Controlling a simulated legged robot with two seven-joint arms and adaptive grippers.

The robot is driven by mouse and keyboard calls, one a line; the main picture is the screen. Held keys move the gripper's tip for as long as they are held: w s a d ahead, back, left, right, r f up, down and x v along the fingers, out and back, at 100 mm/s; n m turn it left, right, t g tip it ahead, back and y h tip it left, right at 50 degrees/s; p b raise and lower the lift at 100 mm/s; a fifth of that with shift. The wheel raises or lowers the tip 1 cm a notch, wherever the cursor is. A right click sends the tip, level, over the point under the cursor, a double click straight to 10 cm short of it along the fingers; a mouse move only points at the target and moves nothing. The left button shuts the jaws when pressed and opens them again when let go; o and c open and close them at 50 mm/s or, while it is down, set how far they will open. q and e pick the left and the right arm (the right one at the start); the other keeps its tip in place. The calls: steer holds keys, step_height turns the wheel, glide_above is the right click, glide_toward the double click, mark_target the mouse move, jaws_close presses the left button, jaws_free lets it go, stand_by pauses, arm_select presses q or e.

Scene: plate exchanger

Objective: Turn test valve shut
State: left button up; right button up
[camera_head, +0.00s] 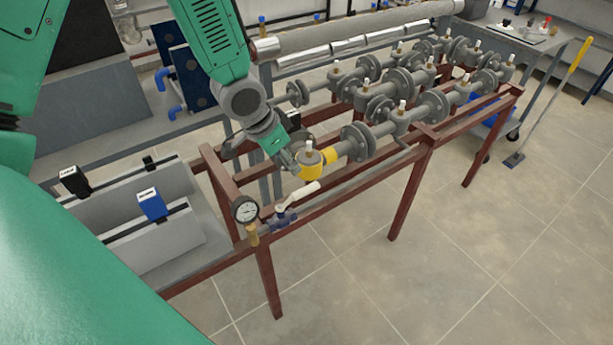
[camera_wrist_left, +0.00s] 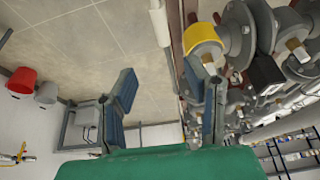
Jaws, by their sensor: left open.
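A small valve (camera_head: 283,219) with a blue-grey body and a long white lever handle (camera_head: 298,197) sits on the near end of the red pipe frame, beside a round pressure gauge (camera_head: 245,210). In the left wrist view the white handle (camera_wrist_left: 160,24) shows at the top, beyond the fingertips. My left gripper (camera_head: 291,158) is above and behind the handle in the head view, close to a yellow-banded pipe fitting (camera_head: 310,170). In the left wrist view my left gripper (camera_wrist_left: 164,82) is open with nothing between its fingers. The right gripper is not seen.
Grey flanged pipes and valves (camera_head: 358,141) crowd the red frame (camera_head: 411,190) behind and to the right. The yellow band (camera_wrist_left: 203,38) lies near one finger in the wrist view. A grey bench (camera_head: 170,235) stands at left. Floor (camera_head: 350,280) in front is clear.

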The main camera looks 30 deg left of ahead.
mark_target(306, 188)
arm_select(q)
steer(key=x, duration=1.3)
steer(key=shift+w+a+f, duration=0.1)
steer(key=shift+a+f, duration=0.1)
steer(key=shift+f, duration=0.05)
steer(key=shift+w+d+f, duration=0.1)
steer(key=shift+d+f, duration=0.1)
steer(key=shift+a, duration=0.2)
jaws_close()
